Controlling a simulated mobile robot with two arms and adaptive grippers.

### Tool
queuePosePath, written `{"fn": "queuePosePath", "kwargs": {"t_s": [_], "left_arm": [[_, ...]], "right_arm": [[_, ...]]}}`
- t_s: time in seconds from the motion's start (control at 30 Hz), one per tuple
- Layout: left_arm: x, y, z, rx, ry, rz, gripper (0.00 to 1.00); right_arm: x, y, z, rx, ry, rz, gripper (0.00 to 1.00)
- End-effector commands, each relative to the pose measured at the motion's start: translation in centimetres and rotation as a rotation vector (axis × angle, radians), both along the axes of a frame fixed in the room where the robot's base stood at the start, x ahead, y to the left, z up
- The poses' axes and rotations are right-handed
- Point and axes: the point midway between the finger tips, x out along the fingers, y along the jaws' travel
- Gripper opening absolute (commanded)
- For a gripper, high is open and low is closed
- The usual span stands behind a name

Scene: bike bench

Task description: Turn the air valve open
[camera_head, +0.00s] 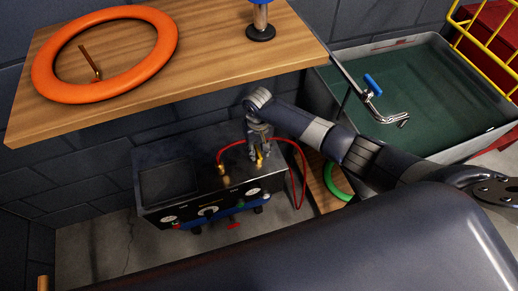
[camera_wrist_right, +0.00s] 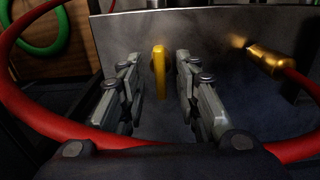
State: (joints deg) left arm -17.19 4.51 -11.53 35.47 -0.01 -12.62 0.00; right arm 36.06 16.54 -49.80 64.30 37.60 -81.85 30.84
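The air valve shows as an upright yellow lever (camera_wrist_right: 160,72) in the right wrist view, in front of a dark grey metal face. In the head view, the yellow lever (camera_head: 260,159) is at the right part of the compressor unit, partly hidden by my gripper. My right gripper (camera_head: 260,148) reaches down to it under the wooden shelf. In the right wrist view, the right gripper (camera_wrist_right: 157,66) is open, with one finger on each side of the lever and a gap on both sides. My left gripper is in neither view.
The compressor unit (camera_head: 165,183) has gauges and a blue bar. A red hose (camera_head: 302,180) with a brass fitting (camera_wrist_right: 267,58) loops around my gripper. The wooden shelf (camera_head: 215,50) with an orange ring (camera_head: 48,83) hangs above. A sink (camera_head: 450,90) is at right.

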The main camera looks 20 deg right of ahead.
Motion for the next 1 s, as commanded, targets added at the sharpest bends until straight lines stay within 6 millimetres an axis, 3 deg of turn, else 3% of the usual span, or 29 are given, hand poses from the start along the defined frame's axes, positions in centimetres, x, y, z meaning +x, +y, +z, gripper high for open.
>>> {"fn": "queuePosePath", "kwargs": {"t_s": [0.17, 0.3, 0.73, 1.0], "left_arm": [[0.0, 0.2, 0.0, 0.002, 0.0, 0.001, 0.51], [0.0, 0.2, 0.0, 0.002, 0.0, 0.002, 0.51], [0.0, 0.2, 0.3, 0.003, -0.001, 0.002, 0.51], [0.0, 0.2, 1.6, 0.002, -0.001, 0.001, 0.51]], "right_arm": [[0.0, 0.0, 0.0, 0.0, 0.0, 0.0, 0.3], [0.0, 0.0, 0.0, 0.0, 0.0, 0.0, 0.01], [0.0, 0.0, 0.1, 0.0, 0.001, 0.029, 0.0], [-0.1, 0.0, 0.3, 0.001, 0.003, 0.175, 0.0]]}}
